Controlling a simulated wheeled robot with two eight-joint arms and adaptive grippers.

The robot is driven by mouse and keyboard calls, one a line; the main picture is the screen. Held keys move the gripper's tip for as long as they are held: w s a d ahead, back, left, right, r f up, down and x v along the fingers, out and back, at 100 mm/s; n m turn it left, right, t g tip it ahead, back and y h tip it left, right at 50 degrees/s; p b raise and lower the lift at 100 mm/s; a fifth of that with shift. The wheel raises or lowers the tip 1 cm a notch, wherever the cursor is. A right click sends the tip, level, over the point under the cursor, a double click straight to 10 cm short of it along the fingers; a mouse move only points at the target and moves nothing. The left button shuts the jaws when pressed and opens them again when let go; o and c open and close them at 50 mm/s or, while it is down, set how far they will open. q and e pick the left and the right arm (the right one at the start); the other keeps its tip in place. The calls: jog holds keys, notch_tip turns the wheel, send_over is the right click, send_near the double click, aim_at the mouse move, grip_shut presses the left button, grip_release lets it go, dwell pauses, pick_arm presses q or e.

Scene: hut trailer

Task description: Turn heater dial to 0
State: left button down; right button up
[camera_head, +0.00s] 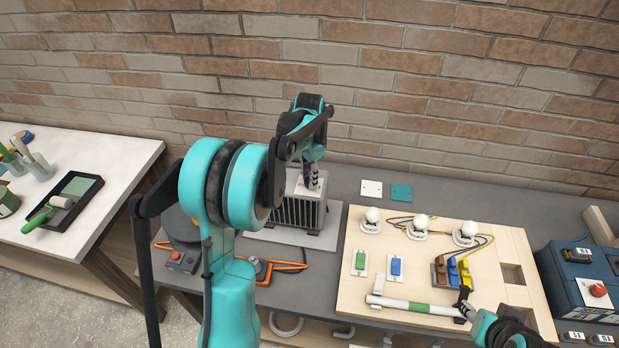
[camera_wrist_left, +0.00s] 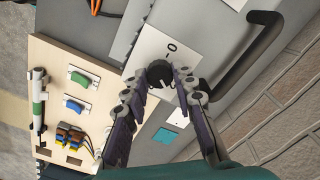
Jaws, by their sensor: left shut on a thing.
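The black heater dial (camera_wrist_left: 160,73) sits on this panel. My left gripper (camera_head: 311,184) reaches down onto the heater top. In the left wrist view its fingers (camera_wrist_left: 159,82) are shut on the dial, one on each side. They partly cover the dial, so its exact setting is hard to read. My right gripper (camera_head: 466,302) is at the wooden board's front edge, beside a white-and-green tube.
A black handle (camera_wrist_left: 255,55) rises beside the dial. The wooden board (camera_head: 437,276) holds bulbs, switches and the white-and-green tube (camera_head: 418,307). A blue box (camera_head: 582,288) stands at far right. A red-button box (camera_head: 183,259) and orange cable lie left of the heater.

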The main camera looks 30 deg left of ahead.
pick_arm(q)
jog(key=n, duration=0.6)
jog(key=shift+b, duration=0.3)
jog(key=n, duration=0.6)
jog(key=shift+n, duration=0.4)
jog(key=n, duration=0.6)
jog(key=shift+a+b, duration=0.1)
jog(key=shift+b, duration=0.2)
jog(key=n, duration=0.5)
jog(key=shift+n, duration=0.4)
jog(key=c, duration=1.2)
grip_release()
jog(key=shift+s, duration=0.1)
jog(key=shift+r, duration=0.1)
notch_tip(320, 180, up, 12)
jog(key=shift+f, duration=0.1)
